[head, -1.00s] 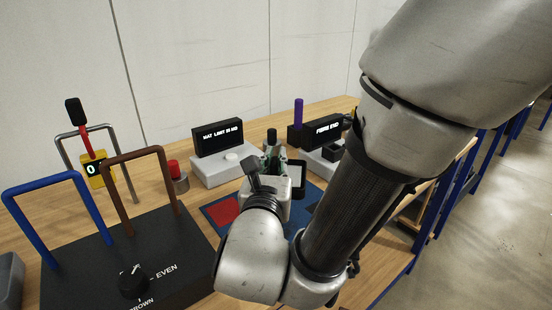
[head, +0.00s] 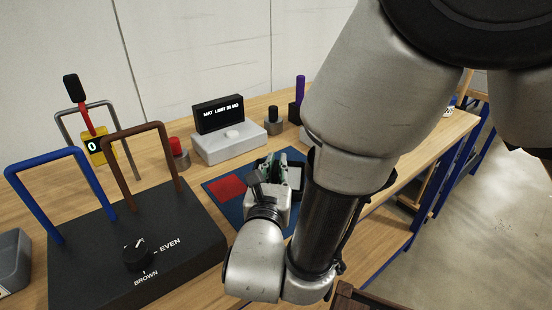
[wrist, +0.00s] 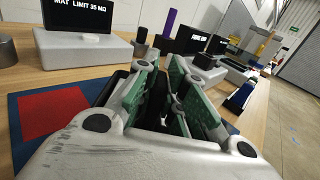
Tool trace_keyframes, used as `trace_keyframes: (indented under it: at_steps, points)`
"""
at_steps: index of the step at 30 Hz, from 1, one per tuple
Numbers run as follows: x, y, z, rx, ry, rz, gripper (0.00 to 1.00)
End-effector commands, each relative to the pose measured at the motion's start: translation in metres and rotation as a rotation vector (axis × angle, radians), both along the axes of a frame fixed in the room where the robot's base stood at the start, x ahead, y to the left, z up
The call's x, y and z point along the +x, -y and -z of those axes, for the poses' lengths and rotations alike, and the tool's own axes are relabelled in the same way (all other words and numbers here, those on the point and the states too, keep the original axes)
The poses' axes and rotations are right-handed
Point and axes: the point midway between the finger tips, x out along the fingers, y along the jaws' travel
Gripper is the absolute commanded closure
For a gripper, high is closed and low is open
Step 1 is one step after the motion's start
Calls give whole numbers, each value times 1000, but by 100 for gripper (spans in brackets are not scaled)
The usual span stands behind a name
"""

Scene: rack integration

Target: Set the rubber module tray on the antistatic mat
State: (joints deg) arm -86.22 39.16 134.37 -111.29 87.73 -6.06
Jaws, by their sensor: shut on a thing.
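My gripper (head: 272,168) is over the antistatic mat (head: 216,200), a blue mat with a red square. Its green-padded fingers (wrist: 170,92) are shut on a dark-rimmed tray (head: 297,178), which I take to be the rubber module tray. In the wrist view, black parts of the tray (wrist: 122,78) show beside and between the fingers. The mat (wrist: 62,112) lies to the left there. My gripper hides much of the tray, and I cannot tell whether its underside touches the mat.
A grey box with a "MAT LIMIT" display (head: 220,114) stands behind the mat. A black console (head: 185,255) with blue and brown hoops is at left. A purple post (head: 300,90) and black-topped knob (head: 273,120) stand behind. A grey bin (head: 12,262) is at far left.

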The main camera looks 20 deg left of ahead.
Motion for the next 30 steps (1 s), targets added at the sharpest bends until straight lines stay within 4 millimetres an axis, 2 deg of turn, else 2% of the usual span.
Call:
trace_keyframes:
  at_steps: [14, 15, 18, 27, 30]
  points:
    - [0, 0, 7, 2, 0, 0, 100]
    - [0, 0, 7, 1, 1, 0, 81]
    - [0, 0, 7, 1, 1, 0, 63]
    - [-1, 0, 7, 0, 0, 0, 63]
    - [-7, 1, 7, 0, 0, -2, 63]
